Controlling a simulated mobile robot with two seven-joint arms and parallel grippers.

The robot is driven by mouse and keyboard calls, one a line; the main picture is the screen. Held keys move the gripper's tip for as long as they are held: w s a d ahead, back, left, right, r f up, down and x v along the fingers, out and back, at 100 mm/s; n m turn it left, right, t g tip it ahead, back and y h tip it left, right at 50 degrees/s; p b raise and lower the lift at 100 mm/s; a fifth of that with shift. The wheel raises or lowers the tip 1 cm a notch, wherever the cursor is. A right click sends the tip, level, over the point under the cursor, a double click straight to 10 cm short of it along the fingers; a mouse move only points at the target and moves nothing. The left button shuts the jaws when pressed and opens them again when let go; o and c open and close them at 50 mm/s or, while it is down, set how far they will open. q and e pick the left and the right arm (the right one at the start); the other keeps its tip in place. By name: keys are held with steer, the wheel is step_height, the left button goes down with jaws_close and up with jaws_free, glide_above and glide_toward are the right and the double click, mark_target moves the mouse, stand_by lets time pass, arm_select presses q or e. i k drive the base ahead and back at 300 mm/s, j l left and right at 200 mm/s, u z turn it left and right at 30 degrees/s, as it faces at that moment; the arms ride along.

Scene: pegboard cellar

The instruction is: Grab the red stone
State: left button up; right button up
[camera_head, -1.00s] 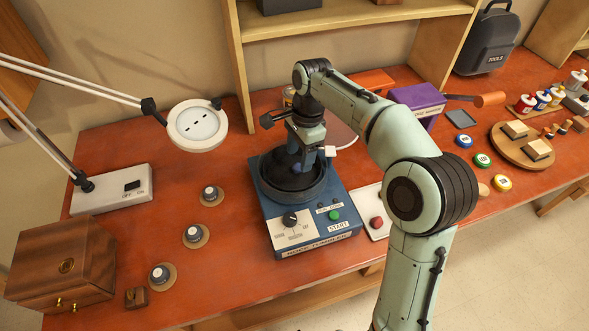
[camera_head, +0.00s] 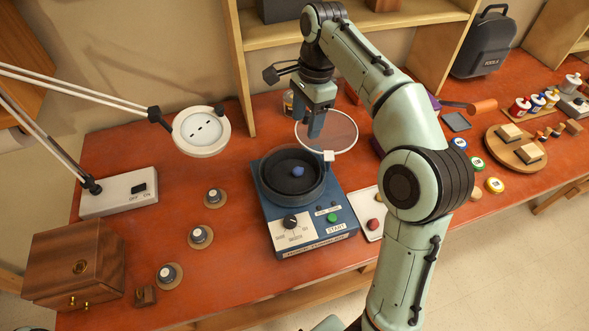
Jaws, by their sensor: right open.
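No stone that is clearly red shows. A blue stone (camera_head: 298,171) lies in the dark round bowl (camera_head: 271,190) of the blue tumbler machine (camera_head: 280,236). A small red round thing (camera_head: 374,224) sits on a white plate (camera_head: 366,201) right of the machine, partly behind my right arm; I cannot tell whether it is a stone or a button. My right gripper (camera_head: 316,132) is open and empty, pointing down above and behind the bowl, in front of a clear round lid (camera_head: 343,133). My left gripper is out of view.
Several small knobs on round discs stand left of the machine. A wooden box (camera_head: 75,262) is front left. A purple box (camera_head: 436,102) is partly hidden by my arm. Paint bottles stand far right.

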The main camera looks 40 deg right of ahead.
mark_target(373, 225)
steer(key=k, duration=1.5)
